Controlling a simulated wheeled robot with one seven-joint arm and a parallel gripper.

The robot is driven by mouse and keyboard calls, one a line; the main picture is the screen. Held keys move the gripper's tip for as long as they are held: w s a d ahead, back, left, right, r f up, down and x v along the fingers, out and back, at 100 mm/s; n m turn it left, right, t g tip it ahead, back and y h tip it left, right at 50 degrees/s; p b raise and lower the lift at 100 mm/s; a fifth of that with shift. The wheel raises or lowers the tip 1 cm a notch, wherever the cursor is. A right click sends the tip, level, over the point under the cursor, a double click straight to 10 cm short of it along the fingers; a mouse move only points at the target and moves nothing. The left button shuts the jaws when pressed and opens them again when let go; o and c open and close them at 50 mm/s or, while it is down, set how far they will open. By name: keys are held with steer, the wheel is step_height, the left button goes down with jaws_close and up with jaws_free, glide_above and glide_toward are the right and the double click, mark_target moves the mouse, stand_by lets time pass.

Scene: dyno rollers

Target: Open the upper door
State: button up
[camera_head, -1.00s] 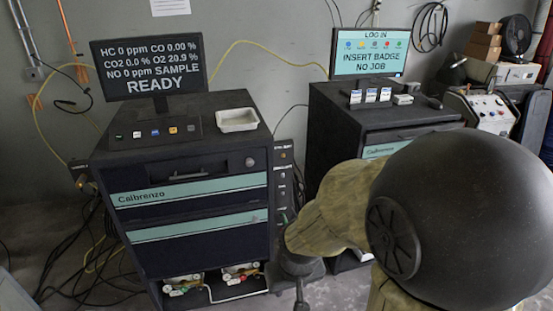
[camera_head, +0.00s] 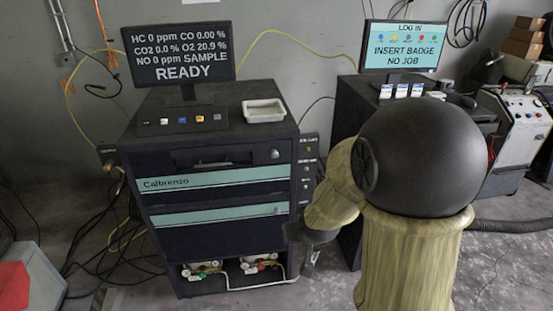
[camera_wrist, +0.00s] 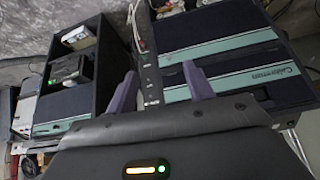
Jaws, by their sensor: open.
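The left dark cabinet labelled Calbrenzo stands ahead in the head view. Its upper door (camera_head: 225,178) has a teal band and a round knob (camera_head: 274,154) at its upper right, and looks shut. The lower door (camera_head: 220,238) below, with another teal band, also looks shut. In the head view my gripper (camera_head: 308,256) hangs just right of the cabinet's lower front, partly hidden by my wrist. In the wrist view my gripper (camera_wrist: 160,88) is open and empty. Its right finger overlaps the teal-banded cabinet front (camera_wrist: 225,85) in the picture; I cannot tell the gap.
A monitor (camera_head: 180,56), a white tray (camera_head: 264,110) and a button panel stand on the cabinet. A second cabinet with a log-in screen (camera_head: 402,47) is on the right, partly behind my arm. Cables (camera_head: 80,250) lie on the floor at left. A red object (camera_head: 14,285) is at lower left.

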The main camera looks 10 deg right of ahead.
mark_target(275, 156)
steer(key=w+f+m+t, duration=0.1)
steer(key=w+m+t, duration=0.1)
steer(key=w+t, duration=0.9)
steer(key=shift+w+f+t+p, duration=0.3)
steer(key=shift+w+f+p, duration=0.05)
steer(key=shift+w, duration=5)
steer(key=shift+w+a, duration=0.1)
steer(key=w+p, duration=0.5)
steer(key=w, duration=1.2)
steer(key=shift+w, duration=0.1)
jaws_close()
